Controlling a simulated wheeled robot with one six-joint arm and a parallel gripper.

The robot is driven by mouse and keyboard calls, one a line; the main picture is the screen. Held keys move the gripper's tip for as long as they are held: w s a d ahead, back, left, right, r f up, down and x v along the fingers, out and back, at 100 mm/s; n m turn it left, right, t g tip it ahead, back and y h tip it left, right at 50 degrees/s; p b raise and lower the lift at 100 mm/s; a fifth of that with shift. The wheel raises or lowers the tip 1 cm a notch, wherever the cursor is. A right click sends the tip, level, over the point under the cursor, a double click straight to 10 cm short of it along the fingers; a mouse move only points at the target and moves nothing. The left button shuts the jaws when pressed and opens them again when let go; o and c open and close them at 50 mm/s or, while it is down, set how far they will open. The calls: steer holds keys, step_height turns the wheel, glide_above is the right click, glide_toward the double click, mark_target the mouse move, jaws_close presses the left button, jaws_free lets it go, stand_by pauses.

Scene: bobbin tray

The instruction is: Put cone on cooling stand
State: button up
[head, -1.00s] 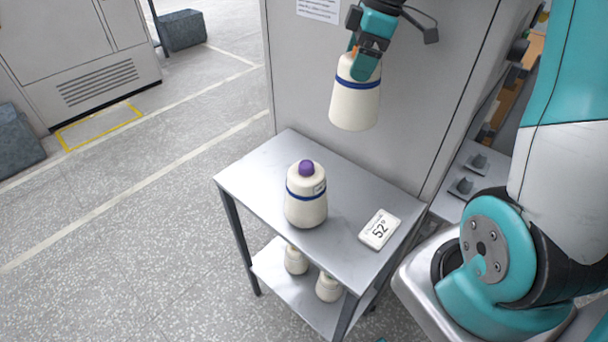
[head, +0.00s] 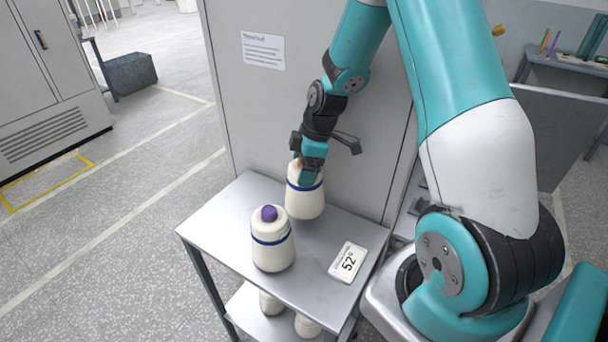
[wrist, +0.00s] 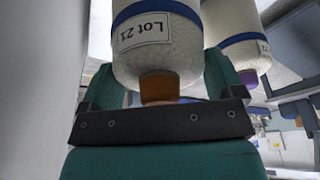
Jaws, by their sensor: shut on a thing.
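The held cone (head: 305,200) is cream with a dark blue band. My gripper (head: 308,172) is shut on its top from above. In the wrist view the cone (wrist: 155,55) shows a "Lot 21" label and an orange-brown tip between my fingers (wrist: 163,88). The cone is upright over the back of the metal stand (head: 215,225); I cannot tell whether its base touches the top. A second cone (head: 272,248) with a purple tip stands on the stand, in front and to the left. It also shows in the wrist view (wrist: 230,25).
More cream cones (head: 271,303) are on the lower shelf. A grey cabinet (head: 270,110) with a paper notice rises right behind the stand. The stand's left back corner is clear.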

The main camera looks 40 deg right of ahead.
steer(key=shift+f, duration=1.7)
steer(key=shift+f, duration=0.15)
steer(key=o, duration=1.2)
